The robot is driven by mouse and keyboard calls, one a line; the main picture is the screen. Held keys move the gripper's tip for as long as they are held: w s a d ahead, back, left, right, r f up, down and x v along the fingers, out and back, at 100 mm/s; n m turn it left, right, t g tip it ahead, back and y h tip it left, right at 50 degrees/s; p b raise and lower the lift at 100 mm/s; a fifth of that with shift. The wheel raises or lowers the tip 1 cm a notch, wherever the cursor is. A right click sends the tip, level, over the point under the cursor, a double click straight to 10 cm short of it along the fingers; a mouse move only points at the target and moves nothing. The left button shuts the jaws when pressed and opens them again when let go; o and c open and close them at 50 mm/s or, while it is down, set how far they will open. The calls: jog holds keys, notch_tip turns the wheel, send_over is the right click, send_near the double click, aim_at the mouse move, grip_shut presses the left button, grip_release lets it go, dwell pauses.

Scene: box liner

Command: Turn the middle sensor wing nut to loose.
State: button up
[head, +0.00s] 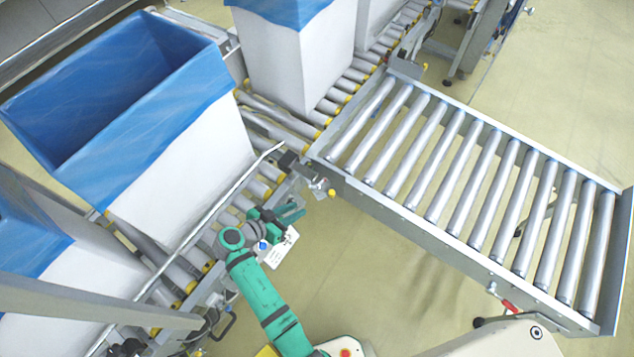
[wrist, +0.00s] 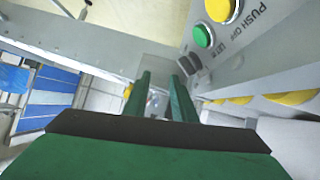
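My gripper (head: 291,213) is at the end of my green arm, beside the roller conveyor's near side rail. In the wrist view my gripper (wrist: 161,76) shows two green fingers standing apart, with a gap between them. Small pale and metallic detail shows in the gap, blurred, and I cannot tell whether it is a wing nut or whether the fingers touch it. I cannot make out the middle sensor wing nut in either view. A dark sensor-like block (head: 288,160) sits by the rail's corner, with a metal bracket (head: 318,185) near it.
White boxes with blue liners (head: 180,160) stand on the conveyor. A roller side table (head: 450,190) extends right. A white tag (head: 283,248) hangs by my gripper. In the wrist view a grey panel has a green button (wrist: 202,36) and a yellow button (wrist: 222,9). The floor (head: 370,260) is clear.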

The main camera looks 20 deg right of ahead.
aim_at(318, 182)
jog(key=w+a+r+m+g+h, duration=0.1)
jog(key=w+r+m+g+h, duration=0.3)
jog(key=r, duration=0.4)
jog(key=shift+m+t+y, duration=0.5)
jog(key=shift+m+t, duration=0.1)
jog(key=shift+t, duration=0.1)
jog(key=x, duration=1)
jog(key=shift+d, duration=0.1)
jog(key=shift+c, duration=0.7)
jog(key=shift+s, duration=0.1)
grip_shut()
